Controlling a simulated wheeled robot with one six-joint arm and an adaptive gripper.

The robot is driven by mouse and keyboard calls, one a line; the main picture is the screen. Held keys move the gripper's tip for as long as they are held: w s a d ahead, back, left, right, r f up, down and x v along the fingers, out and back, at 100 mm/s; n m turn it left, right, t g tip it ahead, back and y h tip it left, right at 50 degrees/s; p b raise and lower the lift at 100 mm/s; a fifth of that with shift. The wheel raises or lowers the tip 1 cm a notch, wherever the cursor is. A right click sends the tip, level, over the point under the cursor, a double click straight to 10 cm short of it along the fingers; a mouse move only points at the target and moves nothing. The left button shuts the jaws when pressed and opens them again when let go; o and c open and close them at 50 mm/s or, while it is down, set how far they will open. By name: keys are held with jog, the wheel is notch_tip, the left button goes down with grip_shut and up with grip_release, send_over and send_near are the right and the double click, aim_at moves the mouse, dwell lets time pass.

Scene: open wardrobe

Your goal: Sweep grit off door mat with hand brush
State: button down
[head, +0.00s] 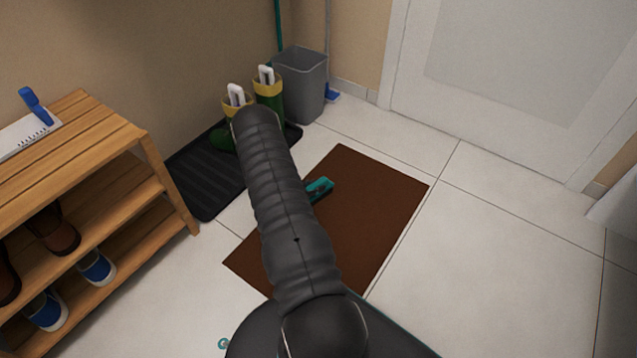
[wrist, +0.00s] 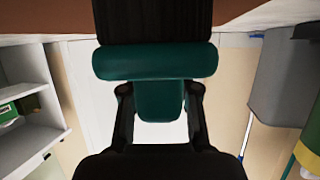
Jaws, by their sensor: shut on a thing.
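The teal hand brush (head: 319,188) shows beside my arm over the brown door mat (head: 380,200). In the wrist view, my gripper (wrist: 160,92) is shut on the brush's teal handle (wrist: 158,104). The brush's wide teal back (wrist: 155,62) lies across the view, with dark bristles (wrist: 152,20) beyond it toward the mat (wrist: 240,10). I cannot tell whether the bristles touch the mat. My arm hides the gripper and part of the mat in the head view. No grit can be made out on the visible mat.
A black boot tray (head: 205,180) with green-and-yellow boots (head: 268,92) and a grey bin (head: 300,85) stand behind the mat. A wooden shoe rack (head: 150,150) is at left. A white door (head: 500,90) is at back right. Tiled floor (head: 480,260) right of the mat is clear.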

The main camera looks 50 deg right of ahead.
jog(key=shift+s+a+f, duration=0.1)
jog(key=shift+s+a, duration=0.1)
jog(key=shift+a, duration=1.85)
jog(key=shift+s+a, duration=0.15)
jog(key=shift+a, duration=1.85)
jog(key=shift+s+a+r, duration=0.1)
jog(key=shift+a, duration=1.6)
jog(key=shift+s+a+r, duration=0.1)
jog(key=shift+a, duration=1.6)
jog(key=shift+s+a, duration=0.15)
jog(key=shift+a, duration=1.6)
jog(key=shift+r+p, duration=2)
jog(key=shift+r, duration=0.95)
jog(key=shift+r, duration=0.1)
notch_tip(320, 180, up, 3)
jog(key=shift+f+p, duration=0.1)
jog(key=shift+p, duration=0.85)
